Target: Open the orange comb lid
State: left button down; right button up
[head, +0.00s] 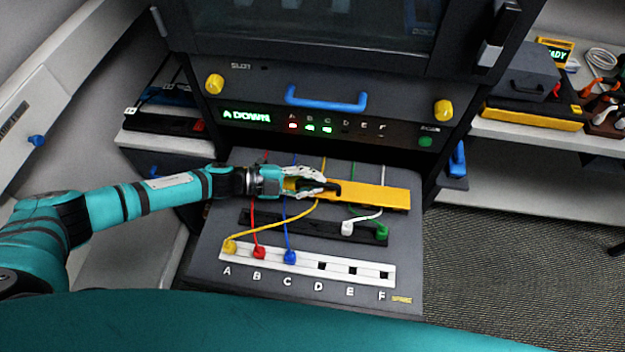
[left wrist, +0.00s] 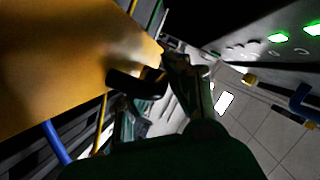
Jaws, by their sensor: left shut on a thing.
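The orange comb lid (head: 375,198) is a long flat yellow-orange bar across the grey cable board, above the black slotted strip. In the left wrist view the lid (left wrist: 60,60) fills the upper left, close to the camera. My left gripper (head: 328,187) reaches in from the left over the lid's left and middle part, shut on it. A dark block (left wrist: 138,83) shows at the lid's edge in the left wrist view; I cannot tell whether it is a finger or a handle. The gripper hides part of the lid. My right gripper is not in view.
Yellow (head: 230,246), red (head: 258,252) and blue (head: 290,257) plugs sit in the white strip at A, B and C. White (head: 348,228) and green (head: 381,233) plugs rest at the black strip. A panel with a blue handle (head: 326,102) stands behind.

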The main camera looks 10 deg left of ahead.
pick_arm(q)
jog(key=shift+w+r+n+g+p, duration=0.3)
jog(key=shift+w+r+n+p, duration=0.2)
jog(key=shift+r+p, duration=0.15)
jog(key=shift+w+r+n+g+y+p, duration=0.1)
jog(key=shift+w+n+g+y+p, duration=0.2)
jog(key=shift+n+p, duration=0.2)
jog(key=shift+w+r+n+g+p, duration=0.1)
jog(key=shift+w+n+g+p, duration=0.35)
jog(key=shift+n, duration=0.55)
jog(key=shift+w, duration=0.1)
jog(key=c, duration=1.6)
grip_release()
jog(key=shift+a, duration=0.3)
jog(key=v, duration=1.1)
jog(key=shift+a+r, duration=0.15)
jog(key=shift+r, duration=0.1)
